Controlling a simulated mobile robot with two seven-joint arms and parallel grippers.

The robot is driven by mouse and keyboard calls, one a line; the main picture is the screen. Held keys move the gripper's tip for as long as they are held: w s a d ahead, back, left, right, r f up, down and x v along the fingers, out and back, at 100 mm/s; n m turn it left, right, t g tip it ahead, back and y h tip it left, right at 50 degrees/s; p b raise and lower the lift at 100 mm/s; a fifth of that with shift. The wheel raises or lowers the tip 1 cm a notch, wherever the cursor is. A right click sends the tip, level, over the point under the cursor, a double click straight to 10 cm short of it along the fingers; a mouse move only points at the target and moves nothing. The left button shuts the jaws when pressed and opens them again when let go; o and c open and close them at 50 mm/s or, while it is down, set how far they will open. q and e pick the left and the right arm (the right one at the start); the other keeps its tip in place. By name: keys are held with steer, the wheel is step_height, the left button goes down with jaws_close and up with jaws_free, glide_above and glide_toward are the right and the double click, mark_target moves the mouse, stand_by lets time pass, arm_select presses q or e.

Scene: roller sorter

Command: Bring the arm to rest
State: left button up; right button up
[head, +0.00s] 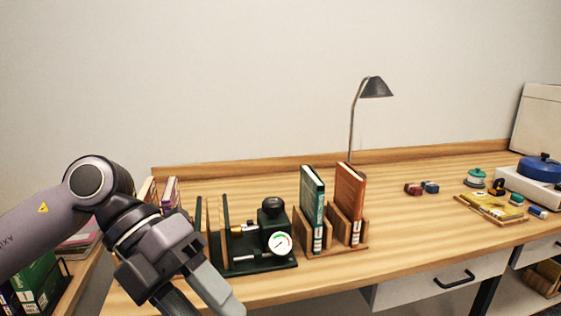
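My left arm comes in from the left, and its gripper (203,299) hangs in front of the desk's left part, pointing down and to the right. Its light grey finger and its dark finger stand apart, with nothing seen between them. The fingers reach the lower edge of the picture, so the tips are partly cut off. My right gripper is not in view.
A dark device with a dial (281,243) stands close right of the gripper. A wooden rack (331,247) holds a green book (312,205) and an orange book (350,200). A lamp (375,88) stands behind on the desk (420,220). The desk's middle is mostly clear.

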arm_select(q)
steer(key=w+d+r+n+t+h, duration=0.15)
steer(key=d+n+h, duration=0.45)
steer(key=h, duration=0.7)
steer(key=w+a+f+n+t+y, duration=0.4)
steer(key=f+n+t, duration=0.3)
steer(key=n+t, duration=0.35)
steer(key=w+a+f+n+t+y, duration=0.35)
steer(key=f+n+t+y, duration=0.2)
steer(key=n+t, duration=0.5)
steer(key=s+a+f+n+g+y, duration=0.2)
steer(key=s+f, duration=0.3)
steer(key=f, duration=0.4)
steer(key=s+a+f+n+g+y, duration=0.3)
steer(key=s+a+f+n+y, duration=0.1)
steer(key=f, duration=0.5)
steer(key=s+a+f+n+g+y, duration=0.2)
steer(key=s+a+f+n+y, duration=0.1)
steer(key=s+f, duration=0.3)
step_height(320, 180, down, 3)
steer(key=shift+s+a+r+g+y+p, duration=0.15)
steer(key=shift+a+g+y+p, duration=0.35)
steer(key=shift+a, duration=0.35)
